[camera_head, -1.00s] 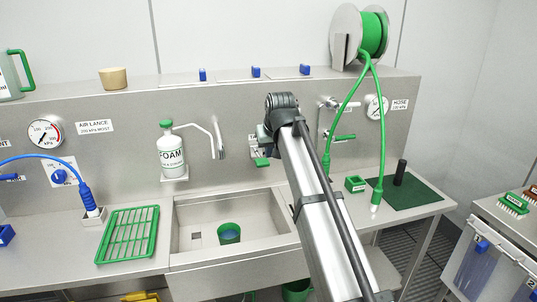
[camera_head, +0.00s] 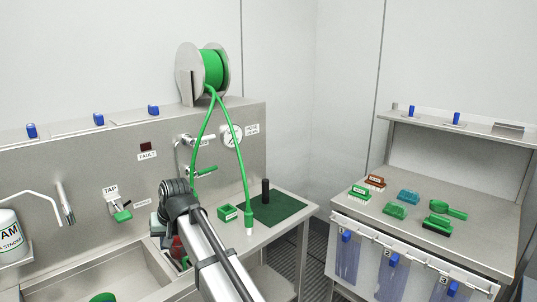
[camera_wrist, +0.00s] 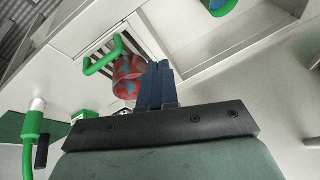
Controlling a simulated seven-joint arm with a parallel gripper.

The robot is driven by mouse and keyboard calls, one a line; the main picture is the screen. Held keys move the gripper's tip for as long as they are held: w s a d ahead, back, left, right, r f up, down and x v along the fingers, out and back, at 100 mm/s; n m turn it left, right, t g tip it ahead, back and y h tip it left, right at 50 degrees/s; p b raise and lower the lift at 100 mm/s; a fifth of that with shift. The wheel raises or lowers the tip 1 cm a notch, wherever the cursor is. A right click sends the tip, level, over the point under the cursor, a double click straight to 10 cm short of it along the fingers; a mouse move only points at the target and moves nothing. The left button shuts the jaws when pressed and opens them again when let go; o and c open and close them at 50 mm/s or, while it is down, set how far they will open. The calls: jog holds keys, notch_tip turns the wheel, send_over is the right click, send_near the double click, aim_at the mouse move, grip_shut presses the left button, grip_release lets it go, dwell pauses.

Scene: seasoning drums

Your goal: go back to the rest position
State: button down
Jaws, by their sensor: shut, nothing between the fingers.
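My gripper (camera_wrist: 159,66) shows in the wrist view as two blue fingers pressed together with nothing between them. In the head view my arm rises from the bottom and hides the gripper. A red, blue-patched round object (camera_wrist: 128,76) is just left of the fingertips in the wrist view; whether they touch it I cannot tell. A green handle or bar (camera_wrist: 101,58) lies beside it. A red object (camera_head: 177,248) also shows partly behind my arm in the head view.
A green hose (camera_head: 237,165) hangs from the reel (camera_head: 203,75) to the counter. A green box (camera_head: 228,213) and a dark green mat (camera_head: 277,210) lie right of my arm. The sink (camera_head: 95,277) is at left. A side bench (camera_head: 475,215) holds several brushes.

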jog(key=s+d+f+m+g+h, duration=0.1)
jog(key=s+d+f, duration=0.2)
jog(key=d+f, duration=0.85)
jog(key=s+d+f+m+g+h, duration=0.1)
jog(key=s+d+f+m+g, duration=0.15)
jog(key=d+f, duration=0.9)
jog(key=s+d+f+m+h, duration=0.1)
jog(key=s+d+f, duration=0.35)
jog(key=f, duration=1.15)
jog(key=s+d+f+g, duration=0.3)
jog(key=s+d+f, duration=0.8)
jog(key=d+f, duration=0.2)
jog(key=s+d+f+g, duration=0.1)
jog(key=s+d+f, duration=0.2)
jog(key=s, duration=0.6)
jog(key=s+d+f+g+h, duration=0.1)
jog(key=s+d+f, duration=0.2)
jog(key=s, duration=0.7)
jog(key=shift+d+f+m, duration=0.35)
jog(key=shift+d+f, duration=0.05)
jog(key=shift+d, duration=0.4)
